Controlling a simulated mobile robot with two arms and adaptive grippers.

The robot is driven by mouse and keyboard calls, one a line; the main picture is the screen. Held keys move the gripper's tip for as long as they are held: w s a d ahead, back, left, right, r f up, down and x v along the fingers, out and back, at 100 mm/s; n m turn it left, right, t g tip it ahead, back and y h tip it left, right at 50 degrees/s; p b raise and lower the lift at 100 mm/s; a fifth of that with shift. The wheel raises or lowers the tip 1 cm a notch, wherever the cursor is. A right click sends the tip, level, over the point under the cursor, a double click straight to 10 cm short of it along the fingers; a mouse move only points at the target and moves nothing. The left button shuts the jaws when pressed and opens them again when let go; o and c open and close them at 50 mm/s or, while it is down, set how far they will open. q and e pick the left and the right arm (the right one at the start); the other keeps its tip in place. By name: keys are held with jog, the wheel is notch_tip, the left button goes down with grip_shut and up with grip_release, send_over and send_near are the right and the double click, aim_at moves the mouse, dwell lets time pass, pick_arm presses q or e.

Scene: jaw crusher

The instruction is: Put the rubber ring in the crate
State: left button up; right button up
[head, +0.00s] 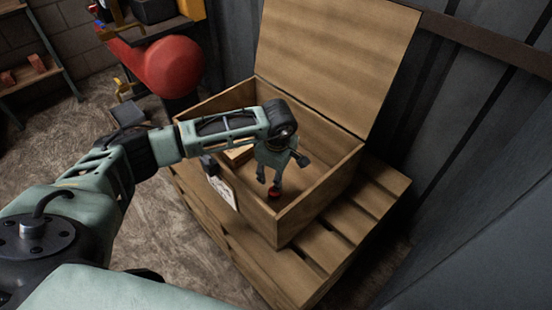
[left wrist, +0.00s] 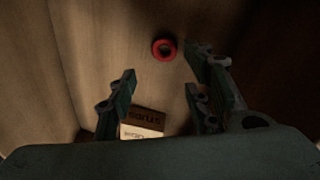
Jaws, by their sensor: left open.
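The rubber ring (head: 274,193) is small and red. In the head view it shows inside the open wooden crate (head: 318,185), just below my left gripper (head: 269,182). In the left wrist view the ring (left wrist: 156,54) lies against the crate's bare wood (left wrist: 95,40), beyond the fingertips and apart from them. I cannot tell whether it rests flat on the crate floor. My left gripper reaches down into the crate with its fingers (left wrist: 160,80) spread and nothing between them. My right gripper is not in view.
A small box labelled STUDS (left wrist: 143,122) lies in the crate. The crate's lid (head: 330,60) stands open at the back. The crate sits on a slatted pallet (head: 330,243) beside a metal wall (head: 490,170). A red round machine part (head: 175,66) stands behind at left.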

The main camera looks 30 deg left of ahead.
pick_arm(q)
jog(key=r, duration=0.6)
jog(key=shift+s+d+p, duration=0.25)
jog(key=shift+s+p, duration=0.1)
jog(key=shift+s, duration=0.05)
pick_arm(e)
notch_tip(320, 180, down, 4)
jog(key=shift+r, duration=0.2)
pick_arm(q)
jog(key=shift+c, duration=0.5)
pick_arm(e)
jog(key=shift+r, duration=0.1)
